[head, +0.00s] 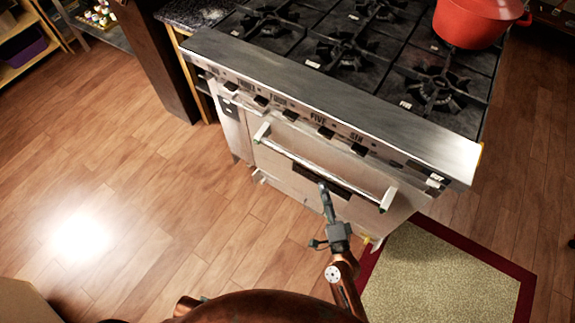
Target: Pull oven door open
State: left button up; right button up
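The oven door (279,172) is the pale front panel of the range, below the row of knobs, and looks shut or nearly so. Its handle (290,155) is a long bar between two end brackets, running down to the right. My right gripper (324,188) points up at the handle from below, with its fingertips overlapping the bar right of its middle. The fingers look narrow and edge-on. I cannot tell whether they are around the bar, touching it or just in front of it. My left gripper is not in view.
The black cooktop (345,45) has several burners, with a red pot (478,22) at the back right. A beige mat with a red border (440,275) lies at the lower right. The wooden floor (130,170) left of the range is clear.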

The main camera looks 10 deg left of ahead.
aim_at(318, 171)
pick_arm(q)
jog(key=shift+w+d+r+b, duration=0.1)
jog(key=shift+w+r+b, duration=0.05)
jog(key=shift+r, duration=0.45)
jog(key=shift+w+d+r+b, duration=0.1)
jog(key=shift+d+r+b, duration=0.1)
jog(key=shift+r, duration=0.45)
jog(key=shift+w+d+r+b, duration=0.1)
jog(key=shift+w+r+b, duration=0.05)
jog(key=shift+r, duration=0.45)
pick_arm(e)
jog(key=shift+x, duration=3.95)
jog(key=shift+r, duration=0.2)
jog(key=shift+c, duration=0.7)
grip_shut()
jog(key=shift+s, duration=0.1)
